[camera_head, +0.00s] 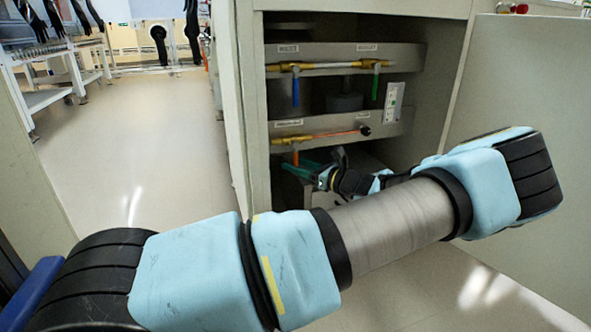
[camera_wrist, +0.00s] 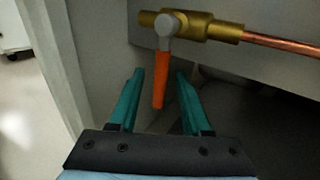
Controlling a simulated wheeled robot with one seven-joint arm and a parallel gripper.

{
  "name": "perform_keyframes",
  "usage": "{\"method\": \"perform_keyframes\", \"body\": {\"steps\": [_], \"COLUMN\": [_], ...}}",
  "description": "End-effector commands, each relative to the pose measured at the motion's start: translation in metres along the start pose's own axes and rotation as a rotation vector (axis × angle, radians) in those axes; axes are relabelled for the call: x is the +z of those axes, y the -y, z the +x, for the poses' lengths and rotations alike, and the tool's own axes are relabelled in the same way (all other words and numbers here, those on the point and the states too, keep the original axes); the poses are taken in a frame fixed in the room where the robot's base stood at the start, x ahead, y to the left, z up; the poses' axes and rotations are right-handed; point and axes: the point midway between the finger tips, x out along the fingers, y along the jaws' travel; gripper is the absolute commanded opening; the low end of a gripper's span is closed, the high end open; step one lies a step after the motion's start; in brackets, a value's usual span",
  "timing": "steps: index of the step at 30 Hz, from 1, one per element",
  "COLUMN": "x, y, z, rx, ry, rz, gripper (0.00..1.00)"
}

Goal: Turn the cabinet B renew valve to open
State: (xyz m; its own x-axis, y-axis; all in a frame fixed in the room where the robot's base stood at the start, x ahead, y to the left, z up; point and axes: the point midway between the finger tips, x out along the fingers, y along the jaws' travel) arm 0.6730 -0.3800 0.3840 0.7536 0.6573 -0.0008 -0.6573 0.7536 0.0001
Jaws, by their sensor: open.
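A brass valve (camera_head: 286,140) with a short orange handle (camera_head: 295,157) sits on the lower panel inside the open cabinet. Its label is too small to read. In the wrist view the orange handle (camera_wrist: 158,82) hangs down from a grey hub, crosswise to the brass body (camera_wrist: 205,27) and copper pipe. My gripper (camera_wrist: 160,76) is open, with its teal fingers on either side of the handle in the picture. Gaps show on both sides, and I cannot tell how deep the handle lies between the fingers. In the head view my gripper (camera_head: 291,170) is at the handle's lower end, partly hidden by my wrist.
The upper panel has valves with a blue handle (camera_head: 296,90) and a green handle (camera_head: 375,86), both pointing down. A white strip (camera_head: 394,102) is at right. The cabinet's left edge (camera_head: 238,110) and open door (camera_head: 525,105) flank my arm. Open floor (camera_head: 135,130) lies left.

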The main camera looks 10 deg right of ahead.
Motion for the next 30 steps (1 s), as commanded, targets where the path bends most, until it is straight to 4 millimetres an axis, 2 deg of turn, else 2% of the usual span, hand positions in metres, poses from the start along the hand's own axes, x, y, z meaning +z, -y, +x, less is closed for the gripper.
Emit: {"method": "perform_keyframes", "body": {"steps": [9,22,30], "x": [0.0007,0.0005,0.0004], "y": [0.0,-0.0001,-0.0002], "z": [0.0027,0.0025,0.0024], "rx": [0.0,0.0,0.0], "ry": [0.0,0.001,0.001], "rz": [0.0,0.0,0.0], "gripper": [0.48,0.0,0.0]}}
